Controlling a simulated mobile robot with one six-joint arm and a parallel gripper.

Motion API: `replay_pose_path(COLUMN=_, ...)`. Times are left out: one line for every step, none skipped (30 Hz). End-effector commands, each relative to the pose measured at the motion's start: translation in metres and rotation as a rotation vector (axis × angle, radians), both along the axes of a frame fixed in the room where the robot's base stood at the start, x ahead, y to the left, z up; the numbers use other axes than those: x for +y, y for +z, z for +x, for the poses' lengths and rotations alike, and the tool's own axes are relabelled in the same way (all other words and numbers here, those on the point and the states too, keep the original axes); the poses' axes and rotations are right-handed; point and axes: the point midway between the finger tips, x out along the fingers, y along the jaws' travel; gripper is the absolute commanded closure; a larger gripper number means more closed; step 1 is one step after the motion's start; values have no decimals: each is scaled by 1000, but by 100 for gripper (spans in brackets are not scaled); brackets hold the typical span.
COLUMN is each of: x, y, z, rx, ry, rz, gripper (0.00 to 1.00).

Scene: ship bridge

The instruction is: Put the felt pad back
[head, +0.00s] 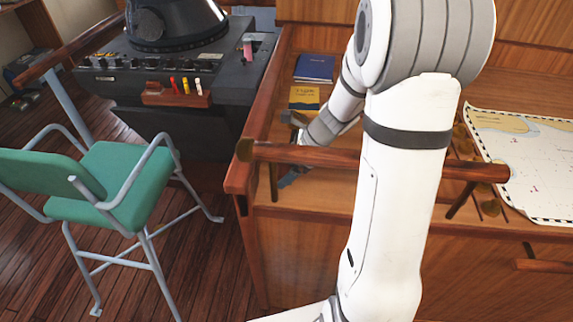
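I cannot make out the felt pad for certain. A small blue-grey piece (290,179) shows low on the wooden chart table (325,190), just below the rail. I cannot tell whether it is the pad or part of my gripper. My white arm reaches over the table, and its wrist slopes down to the left. My gripper (292,135) is at the table's left end, in front of the yellow book. The wooden rail crosses in front of it and hides much of it, so its fingers and anything between them are unclear.
A blue book (315,68) and a yellow book (304,98) lie at the table's left side. A wooden rail (300,155) runs along the front edge. A chart (535,165) lies at right. A green chair (125,175) and a dark console (150,75) stand left.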

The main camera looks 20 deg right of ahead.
Motion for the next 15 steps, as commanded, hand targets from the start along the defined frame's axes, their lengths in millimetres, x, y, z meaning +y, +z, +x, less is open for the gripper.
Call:
replay_pose_path(x=0, y=0, z=0, rx=0, ry=0, rz=0, gripper=10)
replay_pose_path(x=0, y=0, z=0, rx=0, ry=0, rz=0, gripper=10)
replay_pose_path(x=0, y=0, z=0, rx=0, ry=0, rz=0, gripper=10)
replay_pose_path(x=0, y=0, z=0, rx=0, ry=0, rz=0, gripper=10)
replay_pose_path(x=0, y=0, z=0, rx=0, ry=0, rz=0, gripper=10)
replay_pose_path(x=0, y=1, z=0, rx=-1, ry=-1, rz=0, gripper=10)
replay_pose_path(x=0, y=1, z=0, rx=-1, ry=-1, rz=0, gripper=10)
replay_pose_path(x=0, y=3, z=0, rx=-1, ry=-1, rz=0, gripper=10)
replay_pose_path(x=0, y=5, z=0, rx=-1, ry=-1, rz=0, gripper=10)
replay_pose_path(x=-2, y=7, z=0, rx=-3, ry=-2, rz=0, gripper=10)
replay_pose_path(x=-4, y=10, z=-1, rx=-4, ry=-1, rz=-1, gripper=10)
replay_pose_path(x=-7, y=15, z=-2, rx=-5, ry=-2, rz=0, gripper=10)
replay_pose_path(x=-10, y=19, z=-3, rx=-5, ry=-3, rz=-1, gripper=10)
replay_pose_path(x=-13, y=24, z=-4, rx=-6, ry=-4, rz=0, gripper=10)
replay_pose_path(x=-17, y=31, z=-6, rx=-6, ry=-3, rz=-2, gripper=10)
